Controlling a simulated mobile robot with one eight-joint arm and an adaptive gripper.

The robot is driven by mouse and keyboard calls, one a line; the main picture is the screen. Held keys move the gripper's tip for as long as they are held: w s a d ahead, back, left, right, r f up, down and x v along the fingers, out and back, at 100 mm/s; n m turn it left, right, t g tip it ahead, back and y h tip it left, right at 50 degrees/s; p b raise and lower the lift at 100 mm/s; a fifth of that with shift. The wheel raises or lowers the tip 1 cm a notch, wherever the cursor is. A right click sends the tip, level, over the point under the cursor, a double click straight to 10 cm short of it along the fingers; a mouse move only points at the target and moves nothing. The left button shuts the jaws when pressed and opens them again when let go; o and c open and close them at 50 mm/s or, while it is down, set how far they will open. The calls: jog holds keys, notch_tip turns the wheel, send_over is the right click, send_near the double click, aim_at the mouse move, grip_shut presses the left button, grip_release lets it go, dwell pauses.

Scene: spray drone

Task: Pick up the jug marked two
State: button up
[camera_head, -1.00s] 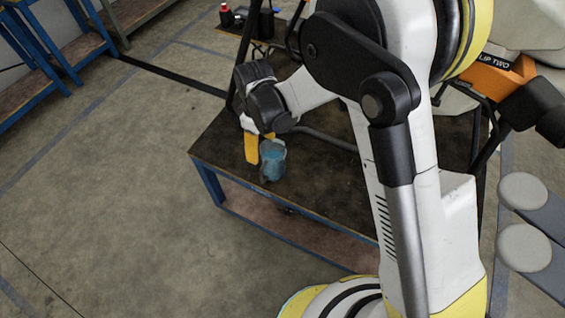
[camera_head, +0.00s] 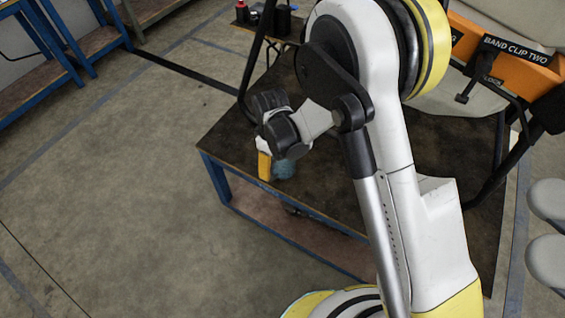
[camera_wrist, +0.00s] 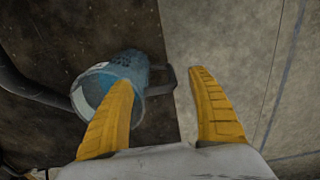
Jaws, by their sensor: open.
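A blue jug (camera_head: 284,169) stands near the front left edge of the dark table (camera_head: 330,200), partly hidden behind my gripper (camera_head: 264,164). In the wrist view the jug (camera_wrist: 138,66) shows its round opening, a pale patch on its side and a grey handle (camera_wrist: 165,79) pointing right. My gripper (camera_wrist: 160,78) is open, its yellow fingers apart. The left finger overlaps the jug's body in the picture, and the handle lies between the fingertips' lines. I cannot tell whether either finger touches it. No number is readable on the jug.
A dark tube frame (camera_head: 250,70) rises from the table. Red and black bottles (camera_head: 243,12) stand on a far surface. Blue-framed benches (camera_head: 55,50) stand upper left. The floor at left is clear.

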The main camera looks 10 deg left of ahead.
grip_shut()
jog(key=shift+r, duration=0.15)
